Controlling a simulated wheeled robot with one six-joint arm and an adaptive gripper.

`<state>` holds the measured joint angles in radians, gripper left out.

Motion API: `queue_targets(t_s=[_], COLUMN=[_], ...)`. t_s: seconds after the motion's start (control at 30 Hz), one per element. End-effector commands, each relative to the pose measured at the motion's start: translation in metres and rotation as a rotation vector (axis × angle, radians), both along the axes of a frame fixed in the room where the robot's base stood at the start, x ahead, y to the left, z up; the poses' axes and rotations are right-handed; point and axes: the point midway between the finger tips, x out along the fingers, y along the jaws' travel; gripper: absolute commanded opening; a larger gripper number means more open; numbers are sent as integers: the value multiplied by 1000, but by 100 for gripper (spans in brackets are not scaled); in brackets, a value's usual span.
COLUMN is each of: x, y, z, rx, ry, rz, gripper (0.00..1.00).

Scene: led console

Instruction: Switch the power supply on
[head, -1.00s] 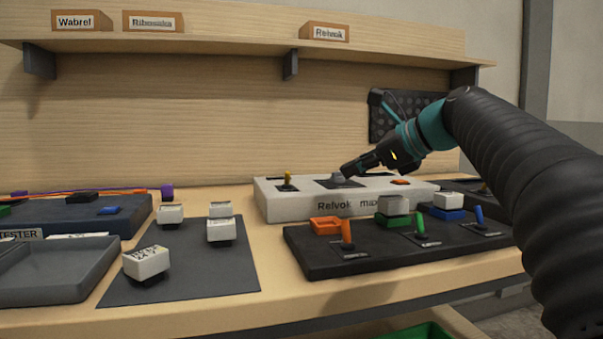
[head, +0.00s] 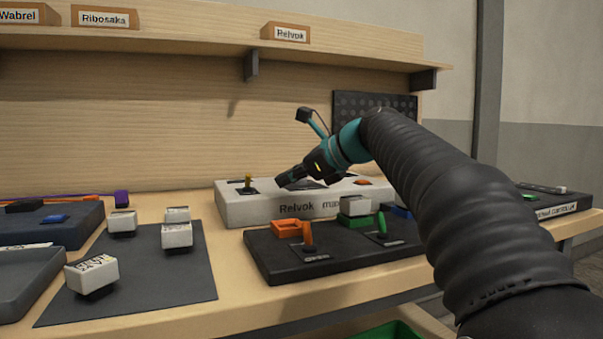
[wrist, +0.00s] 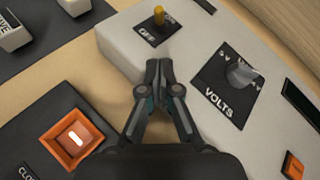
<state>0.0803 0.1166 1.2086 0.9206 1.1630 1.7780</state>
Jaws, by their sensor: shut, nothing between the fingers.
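The power supply (head: 240,209) is a pale grey box labelled "Relvok max" at the back of the bench. Its yellow toggle switch (head: 248,180) stands on a black plate at the left of its top; in the wrist view the yellow toggle (wrist: 158,15) sits above an "OFF" label. A grey knob (wrist: 240,73) marked "VOLTS" is right of the fingertips in the wrist view. An orange button (head: 362,182) is further right. My gripper (head: 281,184) is shut and empty, over the box's top, right of the toggle and apart from it.
A black board (head: 262,262) with an orange socket (head: 287,229) and coloured levers lies in front of the power supply. A dark mat (head: 130,302) with several white blocks is at left, beside a grey tray (head: 75,262). A shelf overhangs behind.

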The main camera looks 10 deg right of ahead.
Motion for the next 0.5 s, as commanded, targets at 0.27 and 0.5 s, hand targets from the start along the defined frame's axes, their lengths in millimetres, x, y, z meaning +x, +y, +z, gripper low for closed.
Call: queue_targets(t_s=[0.27,0.5], x=[25,33], y=[37,52], z=[-7,-2], rx=[0,-1], ry=[-1,-1], rz=[2,0], gripper=[0,0])
